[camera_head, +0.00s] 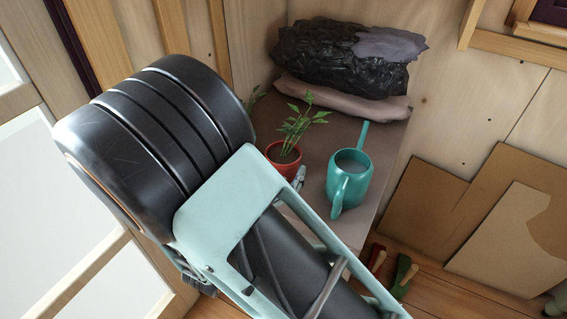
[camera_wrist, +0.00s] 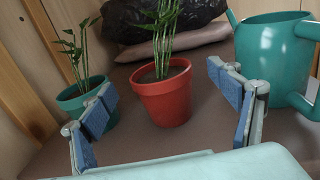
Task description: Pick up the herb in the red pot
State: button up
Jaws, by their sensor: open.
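The herb in the red pot (camera_wrist: 163,95) stands upright on the brown surface in the wrist view, between and beyond my fingertips. Its green stems rise from dark soil and run out of the top of that view. In the head view the red pot (camera_head: 283,160) stands left of the watering can, with its leafy herb above it. My gripper (camera_wrist: 165,105) is open and empty, with blue pads on both fingers, and it does not touch the pot. In the head view my arm hides most of the gripper; a small grey part of it (camera_head: 299,177) shows beside the pot.
A second herb in a teal pot (camera_wrist: 85,100) stands close left, behind my left finger. A teal watering can (camera_head: 348,180) stands to the right, near my right finger. Black and brown bags (camera_head: 340,60) lie at the back. Garden hand tools (camera_head: 403,275) are on the floor.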

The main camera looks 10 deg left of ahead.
aim_at(283, 152)
jog(key=x, duration=0.3)
jog(key=b+x, duration=0.1)
jog(key=shift+w+f, duration=0.2)
jog(key=shift+f, duration=0.2)
jog(key=shift+w+d, duration=0.1)
jog(key=shift+w, duration=0.4)
jog(key=c, duration=1.4)
jog(key=shift+r, duration=0.1)
jog(key=shift+c, duration=1.3)
jog(key=shift+r, duration=0.15)
